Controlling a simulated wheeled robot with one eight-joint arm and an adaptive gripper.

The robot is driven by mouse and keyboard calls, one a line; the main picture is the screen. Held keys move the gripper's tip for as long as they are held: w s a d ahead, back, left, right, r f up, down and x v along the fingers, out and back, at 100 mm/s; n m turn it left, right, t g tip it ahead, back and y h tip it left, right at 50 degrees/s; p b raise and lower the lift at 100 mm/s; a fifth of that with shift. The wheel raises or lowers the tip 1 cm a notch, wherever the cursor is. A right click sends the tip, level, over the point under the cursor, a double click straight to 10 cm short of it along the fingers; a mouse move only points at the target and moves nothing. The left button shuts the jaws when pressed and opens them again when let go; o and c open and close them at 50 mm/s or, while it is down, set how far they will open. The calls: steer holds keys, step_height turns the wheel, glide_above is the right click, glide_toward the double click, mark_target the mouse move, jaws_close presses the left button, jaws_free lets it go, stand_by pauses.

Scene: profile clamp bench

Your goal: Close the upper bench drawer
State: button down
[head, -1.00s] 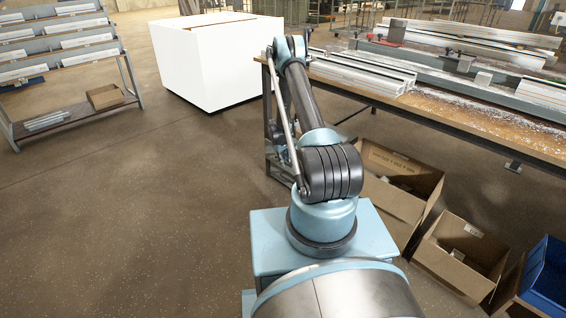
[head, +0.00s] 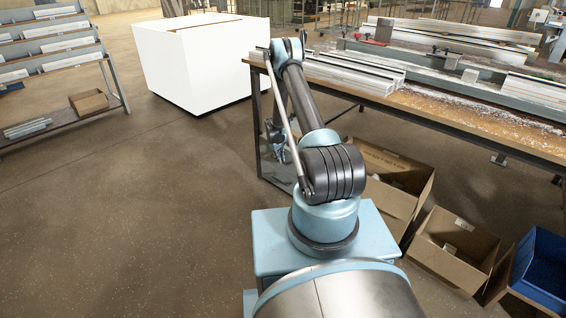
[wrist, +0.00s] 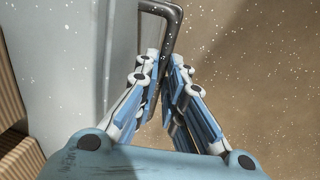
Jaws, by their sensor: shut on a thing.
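In the wrist view, my gripper (wrist: 165,65) is shut on a dark metal bar handle (wrist: 177,28). The handle passes between the fingertips, and its bent upper end shows above them. A pale grey panel (wrist: 85,55) stands to the left of the fingers; I cannot tell whether it is the drawer's front or side. In the head view, the workbench (head: 440,120) stands beyond my arm. Its drawer and my fingertips are hidden there behind the arm, so how far the drawer is open cannot be told.
Open cardboard boxes (head: 452,262) and a blue bin (head: 540,275) stand on the floor at the right, close to my base. A white block (head: 200,65) stands at the back. A shelf rack (head: 60,62) is at the far left. The floor at left is clear.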

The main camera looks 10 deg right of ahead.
steer(key=shift+w+d, duration=0.3)
steer(key=c, duration=1.7)
jaws_free()
steer(key=shift+a+r, duration=0.1)
steer(key=shift+r, duration=0.05)
steer(key=r, duration=0.3)
steer(key=s+a+r, duration=0.1)
steer(key=r, duration=0.7)
steer(key=shift+s+a+r, duration=0.2)
steer(key=shift+s+a, duration=0.05)
steer(key=shift+a, duration=0.05)
